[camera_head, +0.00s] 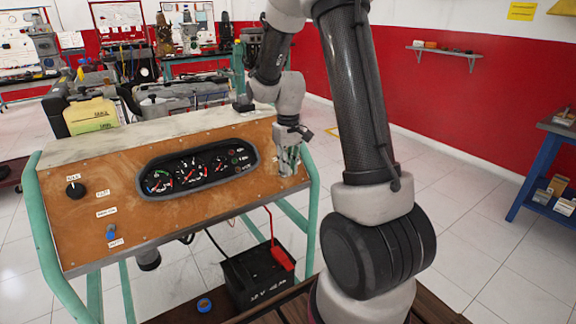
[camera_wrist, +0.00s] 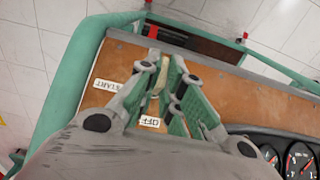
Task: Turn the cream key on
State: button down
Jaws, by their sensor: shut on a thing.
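The cream key (camera_wrist: 154,102) shows as a pale strip between the fingers in the wrist view, mostly covered by them. My gripper (camera_wrist: 164,92) is shut on it, with green pads on both sides. The START label (camera_wrist: 111,86) and the OFF label (camera_wrist: 150,122) are on the panel beside the fingers. In the head view my gripper (camera_head: 287,162) is at the right end of the brown instrument panel (camera_head: 215,205), and the key cannot be made out there. The key's exact turn angle is hard to tell.
A gauge cluster (camera_head: 200,168) sits left of my gripper on the panel. A black knob (camera_head: 75,190) and a blue switch (camera_head: 111,232) are farther left. A green tube frame (camera_head: 312,195) edges the panel. A black battery (camera_head: 255,285) with a red clamp (camera_head: 282,258) stands below.

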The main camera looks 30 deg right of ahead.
jog(key=shift+d, duration=0.1)
jog(key=m+y, duration=0.2)
jog(key=shift+d+y, duration=0.2)
jog(key=shift+y, duration=0.1)
jog(key=shift+d+m+t+y, duration=0.15)
jog(key=shift+m+t+y, duration=0.35)
jog(key=shift+m+y, duration=1)
jog(key=c, duration=1.6)
grip_release()
jog(key=shift+s+f, duration=0.1)
jog(key=shift+o, duration=0.2)
jog(key=v, duration=1.2)
